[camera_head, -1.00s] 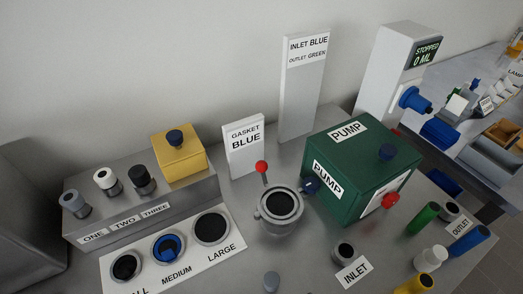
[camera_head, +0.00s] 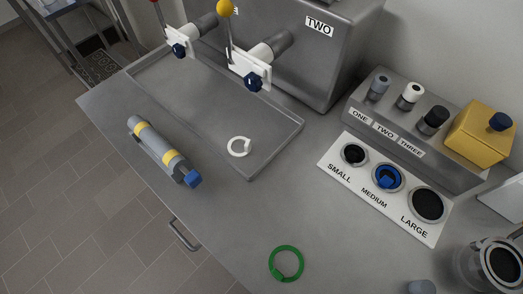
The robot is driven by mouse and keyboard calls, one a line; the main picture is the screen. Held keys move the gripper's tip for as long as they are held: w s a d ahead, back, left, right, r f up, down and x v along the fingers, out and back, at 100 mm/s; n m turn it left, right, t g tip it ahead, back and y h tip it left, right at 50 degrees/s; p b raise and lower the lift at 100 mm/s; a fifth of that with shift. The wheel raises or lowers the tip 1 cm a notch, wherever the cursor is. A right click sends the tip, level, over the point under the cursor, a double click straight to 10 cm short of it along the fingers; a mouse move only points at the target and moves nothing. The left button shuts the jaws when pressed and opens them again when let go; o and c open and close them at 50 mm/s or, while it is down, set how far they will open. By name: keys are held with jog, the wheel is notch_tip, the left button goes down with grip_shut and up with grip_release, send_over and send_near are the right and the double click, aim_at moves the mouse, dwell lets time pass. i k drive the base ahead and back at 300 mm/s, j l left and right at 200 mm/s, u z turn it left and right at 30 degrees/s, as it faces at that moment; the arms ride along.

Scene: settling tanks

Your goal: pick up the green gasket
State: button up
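The green gasket (camera_head: 286,263) is a thin green ring with a small tab on its inner side. It lies flat on the bare grey bench top (camera_head: 235,215), near the front edge, at the bottom middle of the head view. Nothing touches or covers it. My gripper is not in the view.
A shallow metal tray (camera_head: 274,143) holds a white ring (camera_head: 239,146). A grey cylinder (camera_head: 160,150) with yellow bands lies left of it. A white board (camera_head: 336,151) with SMALL, MEDIUM and LARGE sockets lies right. A grey cap (camera_head: 422,287) is at bottom right. Bench around the gasket is clear.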

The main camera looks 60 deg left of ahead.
aim_at(278, 276)
jog(key=k+u, duration=0.8)
jog(key=i, duration=0.05)
